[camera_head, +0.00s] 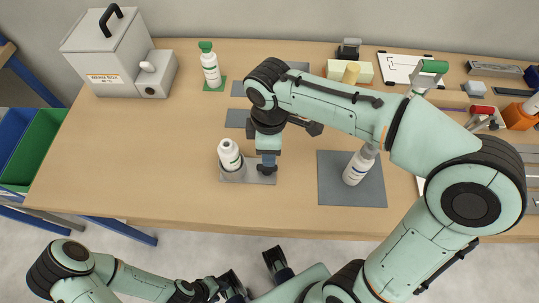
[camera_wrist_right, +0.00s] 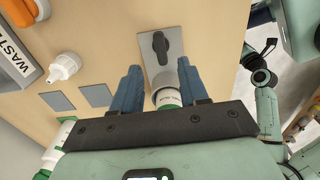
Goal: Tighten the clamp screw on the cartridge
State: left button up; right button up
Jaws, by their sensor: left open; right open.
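In the right wrist view the handle (camera_wrist_right: 160,42) lies just beyond the fingertips, and part of the cartridge (camera_wrist_right: 166,98) shows between the blue fingers, the rest hidden. My right gripper (camera_wrist_right: 157,66) is open above the plate; whether it touches the handle is unclear. My left gripper (camera_head: 254,270) is open and empty in front of the table.
A green-capped bottle (camera_head: 210,68) and a grey box (camera_head: 108,50) are at the back left. My right arm crosses over the table. The front left tabletop is clear.

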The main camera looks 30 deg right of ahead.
notch_tip(320, 180, up, 6)
jog(key=shift+p, duration=0.45)
dwell(0.3)
